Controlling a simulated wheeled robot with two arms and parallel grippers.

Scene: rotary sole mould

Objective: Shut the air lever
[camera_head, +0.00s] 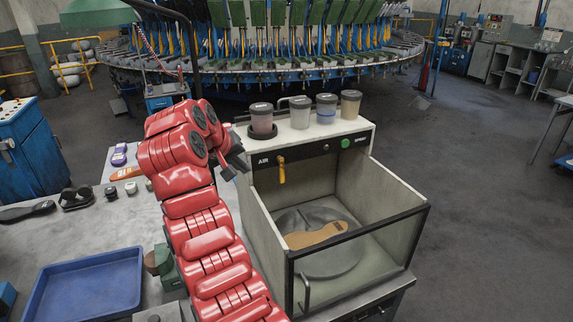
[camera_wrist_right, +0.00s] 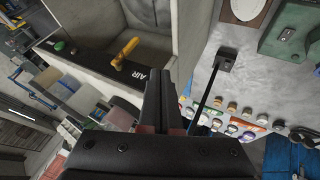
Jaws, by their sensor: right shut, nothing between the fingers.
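The yellow air lever (camera_head: 282,171) sits on the dark front panel of the spray booth, just right of the white AIR label, and hangs downward. In the right wrist view the lever (camera_wrist_right: 124,53) is up and left of my fingers, with the AIR label between. My right gripper (camera_head: 238,166) is at the left end of the panel, left of the lever and apart from it. In the right wrist view its dark fingers (camera_wrist_right: 166,90) are together and empty. My left gripper is not in view.
The booth (camera_head: 411,229) is open on top and holds a brown sole (camera_head: 315,235) on a round plate. Several cups, one being a grey cup (camera_head: 300,112), stand on its back ledge above the panel. A blue tray (camera_head: 84,287) lies on the bench at left.

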